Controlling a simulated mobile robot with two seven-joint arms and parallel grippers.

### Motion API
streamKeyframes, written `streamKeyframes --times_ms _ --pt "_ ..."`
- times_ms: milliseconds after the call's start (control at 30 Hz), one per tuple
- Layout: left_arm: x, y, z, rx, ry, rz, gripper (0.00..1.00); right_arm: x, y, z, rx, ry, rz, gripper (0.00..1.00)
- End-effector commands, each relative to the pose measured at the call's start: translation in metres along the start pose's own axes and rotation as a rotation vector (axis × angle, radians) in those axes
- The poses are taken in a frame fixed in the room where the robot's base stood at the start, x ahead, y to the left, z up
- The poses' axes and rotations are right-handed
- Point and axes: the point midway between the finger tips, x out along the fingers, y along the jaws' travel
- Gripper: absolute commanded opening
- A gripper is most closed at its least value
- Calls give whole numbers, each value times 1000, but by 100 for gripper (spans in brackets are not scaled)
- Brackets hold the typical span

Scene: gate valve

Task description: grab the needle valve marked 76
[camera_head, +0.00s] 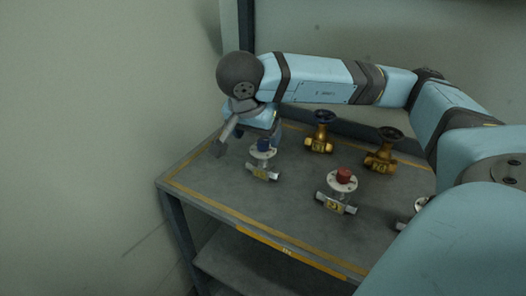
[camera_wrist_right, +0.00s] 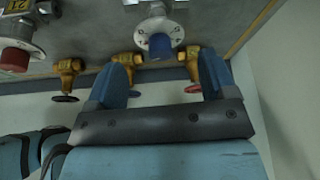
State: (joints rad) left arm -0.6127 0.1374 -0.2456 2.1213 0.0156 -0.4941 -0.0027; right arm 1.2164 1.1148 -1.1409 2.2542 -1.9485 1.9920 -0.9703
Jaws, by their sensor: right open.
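A needle valve with a blue knob (camera_head: 264,145), a pale round flange and a yellow tag stands at the left of the table; its tag number is too small to read. It also shows at the top of the wrist view (camera_wrist_right: 158,42). A similar valve with a red knob (camera_head: 343,177) stands to its right, its tag unclear. My right gripper (camera_head: 238,138) is just left of and behind the blue-knobbed valve, partly hidden by its own wrist. In the wrist view the gripper (camera_wrist_right: 163,72) is open, with the blue knob ahead, roughly between its spread fingers. My left gripper is not in view.
Brass gate valves with a blue wheel (camera_head: 321,140) and a dark wheel (camera_head: 384,158) stand farther back on the grey table (camera_head: 285,222). Another valve at right is partly hidden by my arm. In the wrist view, a brass valve with a red wheel (camera_wrist_right: 192,68) is near one finger.

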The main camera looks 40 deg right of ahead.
Motion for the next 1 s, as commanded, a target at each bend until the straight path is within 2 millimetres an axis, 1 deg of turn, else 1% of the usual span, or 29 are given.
streamKeyframes --times_ms 33,233,400,500,633,833,867,900,967,1000 --pt "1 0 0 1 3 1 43 7 0 0 0 -1 2 78" --pt "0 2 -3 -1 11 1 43 18 1 -2 1 1 1 78" --pt "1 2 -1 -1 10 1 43 44 3 -6 2 1 3 78" --pt "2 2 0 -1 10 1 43 57 3 -5 0 0 1 78" --pt "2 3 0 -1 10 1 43 64 3 -5 0 0 0 78" --pt "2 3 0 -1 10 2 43 64 2 -5 0 0 -1 78" --pt "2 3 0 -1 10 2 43 64 2 -5 0 0 -1 71" --pt "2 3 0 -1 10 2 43 63 2 -5 0 0 -1 61" --pt "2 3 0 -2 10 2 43 63 2 -5 0 0 -1 48" --pt "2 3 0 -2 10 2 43 63 2 -5 0 0 -1 38"
